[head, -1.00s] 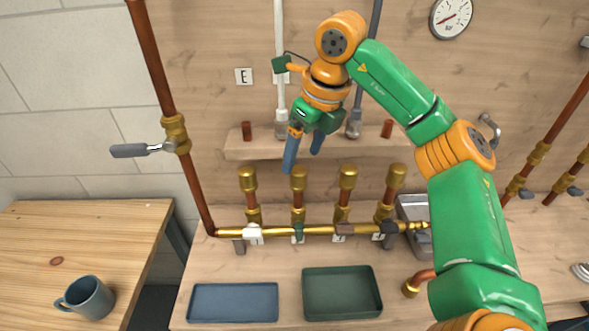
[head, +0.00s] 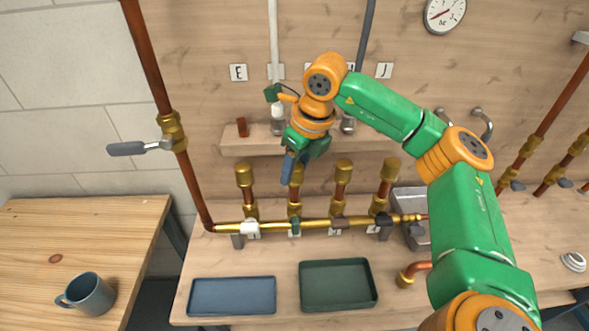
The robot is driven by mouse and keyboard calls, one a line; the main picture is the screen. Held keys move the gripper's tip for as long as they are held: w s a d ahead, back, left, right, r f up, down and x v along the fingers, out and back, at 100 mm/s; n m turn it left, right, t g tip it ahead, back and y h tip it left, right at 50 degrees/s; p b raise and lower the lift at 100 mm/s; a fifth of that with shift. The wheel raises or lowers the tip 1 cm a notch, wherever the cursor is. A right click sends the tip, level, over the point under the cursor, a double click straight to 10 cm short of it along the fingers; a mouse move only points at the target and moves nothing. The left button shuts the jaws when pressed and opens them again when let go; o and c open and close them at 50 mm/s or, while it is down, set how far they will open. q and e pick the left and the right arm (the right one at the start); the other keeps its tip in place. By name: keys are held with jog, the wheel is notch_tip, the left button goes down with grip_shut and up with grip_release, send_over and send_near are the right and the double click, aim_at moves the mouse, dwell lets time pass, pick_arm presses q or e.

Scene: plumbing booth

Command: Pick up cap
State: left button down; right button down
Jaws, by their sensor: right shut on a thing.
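Several brass caps top a row of short copper stubs rising from a horizontal brass pipe (head: 270,225). The leftmost cap (head: 244,176), the third cap (head: 343,170) and the rightmost cap (head: 389,170) are in plain view. My right gripper (head: 294,168) comes down from above at the second cap (head: 298,178) from the left. Its blue fingers are shut on this cap and partly hide it. The cap appears to be still on top of its stub. My left gripper is not in view.
A blue tray (head: 231,282) and a dark green tray (head: 337,262) lie on the bench in front. A shelf (head: 235,145) is behind the gripper. A copper pipe with a grey-handled valve (head: 140,148) stands left. A mug (head: 92,297) is on the left table.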

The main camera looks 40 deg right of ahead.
jog(key=shift+r, duration=0.3)
notch_tip(320, 180, up, 3)
jog(key=shift+a+f, duration=0.1)
jog(key=s+a+r+p, duration=0.2)
jog(key=s+a+r, duration=0.1)
jog(key=s+r, duration=0.3)
jog(key=s+a+r+p, duration=0.2)
jog(key=s+a+r, duration=0.2)
jog(key=s+r, duration=0.2)
notch_tip(320, 180, up, 2)
jog(key=shift+r, duration=0.1)
jog(key=shift+w, duration=0.1)
